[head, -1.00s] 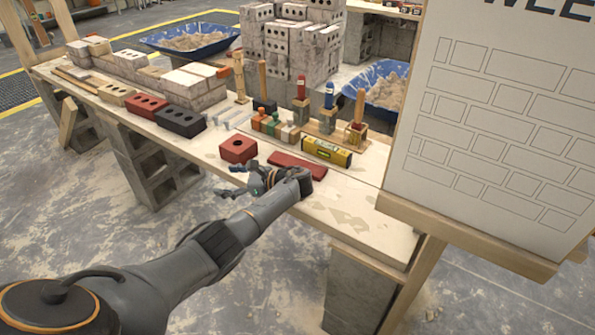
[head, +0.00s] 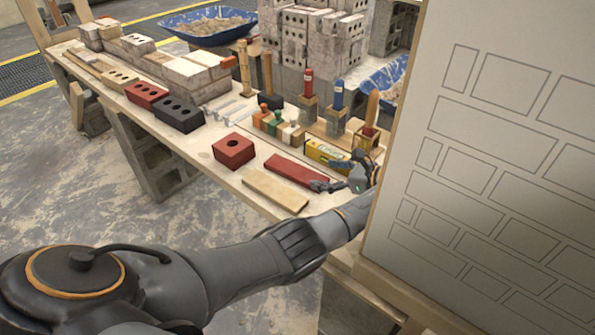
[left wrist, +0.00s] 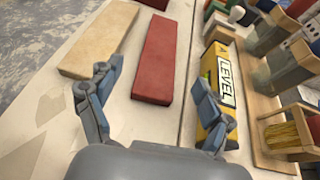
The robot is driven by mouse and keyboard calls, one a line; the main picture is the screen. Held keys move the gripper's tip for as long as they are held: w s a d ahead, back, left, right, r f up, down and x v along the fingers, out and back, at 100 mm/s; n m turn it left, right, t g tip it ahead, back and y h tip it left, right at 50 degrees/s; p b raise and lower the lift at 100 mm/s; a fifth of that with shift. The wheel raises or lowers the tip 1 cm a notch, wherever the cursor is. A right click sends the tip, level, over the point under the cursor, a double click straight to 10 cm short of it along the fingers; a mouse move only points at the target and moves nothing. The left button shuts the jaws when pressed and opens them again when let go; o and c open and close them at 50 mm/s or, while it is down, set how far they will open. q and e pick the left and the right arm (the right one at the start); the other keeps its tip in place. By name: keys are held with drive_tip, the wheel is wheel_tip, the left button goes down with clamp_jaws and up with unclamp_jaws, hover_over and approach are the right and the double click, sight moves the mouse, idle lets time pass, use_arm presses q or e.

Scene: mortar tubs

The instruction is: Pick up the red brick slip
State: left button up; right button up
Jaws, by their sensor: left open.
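The red brick slip (head: 295,170) lies flat on the wooden bench, between a beige slip (head: 275,191) and the yellow level (head: 325,152). In the left wrist view the red slip (left wrist: 158,55) lies lengthwise ahead, its near end between the lines of the two fingers. My left gripper (head: 328,175) is open and empty at the right end of the red slip. In the left wrist view its spread fingers (left wrist: 155,80) have the beige slip near the left one and the level beside the right one. My right gripper is not in view.
Coloured handled tools (head: 275,122) and a wooden tool holder (head: 340,130) are behind the level. A large board with a brick pattern (head: 480,190) rises close on the right.

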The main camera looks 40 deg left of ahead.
sight(296, 170)
use_arm(q)
drive_tip(key=x, duration=0.5)
drive_tip(key=shift+b, duration=0.3)
drive_tip(key=b+x, duration=0.1)
drive_tip(key=x, duration=0.3)
drive_tip(key=shift+a+f, duration=0.1)
drive_tip(key=shift+a, duration=0.2)
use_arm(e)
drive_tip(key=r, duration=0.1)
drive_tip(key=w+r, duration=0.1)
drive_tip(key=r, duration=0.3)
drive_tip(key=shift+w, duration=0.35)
use_arm(q)
drive_tip(key=c, duration=1.4)
drive_tip(key=shift+c, duration=1.1)
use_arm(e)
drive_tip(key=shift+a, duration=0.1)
